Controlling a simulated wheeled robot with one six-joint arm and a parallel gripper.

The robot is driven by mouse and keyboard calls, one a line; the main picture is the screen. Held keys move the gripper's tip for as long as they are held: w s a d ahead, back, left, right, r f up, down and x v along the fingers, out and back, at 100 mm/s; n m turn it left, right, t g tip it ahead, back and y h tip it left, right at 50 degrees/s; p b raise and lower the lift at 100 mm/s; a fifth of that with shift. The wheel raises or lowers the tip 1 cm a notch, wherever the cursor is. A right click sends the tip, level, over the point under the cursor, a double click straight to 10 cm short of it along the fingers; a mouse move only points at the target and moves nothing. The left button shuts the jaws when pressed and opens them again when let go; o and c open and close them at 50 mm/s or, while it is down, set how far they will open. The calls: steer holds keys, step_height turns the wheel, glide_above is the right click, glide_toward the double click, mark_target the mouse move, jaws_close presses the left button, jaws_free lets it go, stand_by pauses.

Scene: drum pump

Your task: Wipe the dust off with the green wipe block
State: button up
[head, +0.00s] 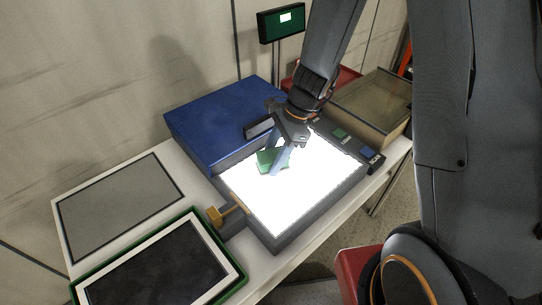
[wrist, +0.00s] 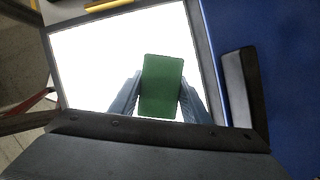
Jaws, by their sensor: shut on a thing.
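The green wipe block (wrist: 162,85) is between the two fingers of my gripper (wrist: 160,98) in the wrist view, and the fingers are shut on it. In the head view my gripper (head: 277,160) holds the green block (head: 266,161) over the bright white panel (head: 300,195), toward its back left part. I cannot tell whether the block touches the panel. The panel glows so strongly that no dust shows on it in either view. The white surface (wrist: 100,60) also fills the middle of the wrist view.
A blue box (head: 205,122) stands behind the panel, with a dark handle (head: 258,128) near its front. A yellow-brown knob (head: 222,213) sits at the panel's left edge. A green-rimmed tray (head: 233,270) and grey pad (head: 120,205) lie left. A clear-sided bin (head: 375,105) stands back right.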

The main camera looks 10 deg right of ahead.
step_height(320, 180, up, 6)
steer(key=p, duration=0.6)
step_height(320, 180, up, 3)
steer(key=p, duration=0.2)
steer(key=shift+p, duration=0.4)
steer(key=shift+f, duration=0.1)
stand_by(0.4)
